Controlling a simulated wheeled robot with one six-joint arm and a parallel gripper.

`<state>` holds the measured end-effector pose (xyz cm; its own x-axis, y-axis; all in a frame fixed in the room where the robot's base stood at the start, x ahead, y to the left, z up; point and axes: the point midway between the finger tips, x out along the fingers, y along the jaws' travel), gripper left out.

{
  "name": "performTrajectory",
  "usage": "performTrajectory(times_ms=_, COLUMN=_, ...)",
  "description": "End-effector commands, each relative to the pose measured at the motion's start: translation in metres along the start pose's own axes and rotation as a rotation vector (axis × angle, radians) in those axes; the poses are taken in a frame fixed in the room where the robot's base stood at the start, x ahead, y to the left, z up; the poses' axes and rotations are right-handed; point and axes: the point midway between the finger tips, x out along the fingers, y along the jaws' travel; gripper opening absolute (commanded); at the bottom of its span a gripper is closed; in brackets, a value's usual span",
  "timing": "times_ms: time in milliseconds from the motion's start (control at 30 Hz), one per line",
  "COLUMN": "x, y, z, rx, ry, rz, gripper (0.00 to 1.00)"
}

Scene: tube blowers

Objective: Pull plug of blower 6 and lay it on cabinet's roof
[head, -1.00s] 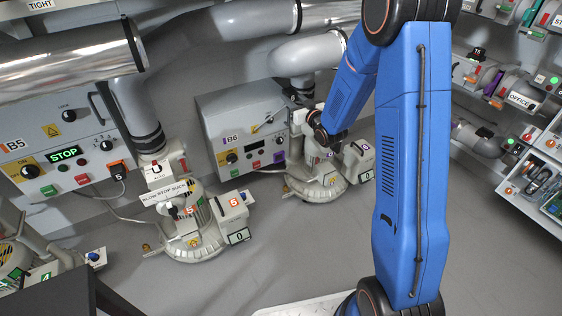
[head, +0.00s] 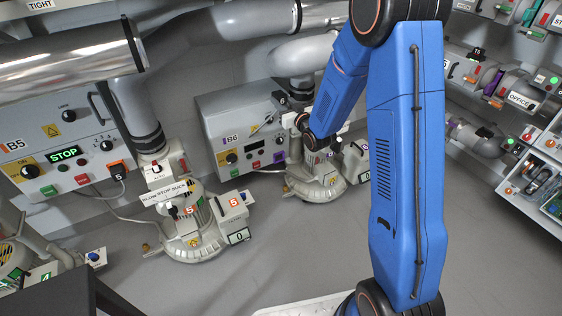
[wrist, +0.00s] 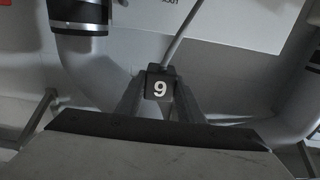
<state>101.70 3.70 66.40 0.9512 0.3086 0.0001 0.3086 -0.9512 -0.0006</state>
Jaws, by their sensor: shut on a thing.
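My gripper (wrist: 160,92) is shut on a dark square plug (wrist: 160,84) in the wrist view. Its white digit reads as 9, which may be an upside-down 6. A grey cable runs up from the plug. In the head view, cabinet B6 (head: 210,108) stands at the wall with a purple socket (head: 279,156) at its lower right. Blower 6 (head: 318,183) stands on the floor to its right, partly hidden by my arm. My wrist is right of the cabinet; the fingertips are hard to make out there.
Cabinet B5 (head: 45,118) has a lit display reading STOP and a plug 5 (head: 118,173) in its orange socket. Blower 5 (head: 190,235) stands before it. Large pipes (head: 240,20) run overhead. Open floor (head: 300,250) lies in front.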

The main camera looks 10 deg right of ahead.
Motion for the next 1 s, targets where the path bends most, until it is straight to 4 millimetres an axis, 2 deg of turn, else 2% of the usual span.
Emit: performTrajectory(times_ms=1000, x=0.000, y=-0.050, z=0.000, rx=0.000, ry=0.000, rz=-0.001, gripper=0.02)
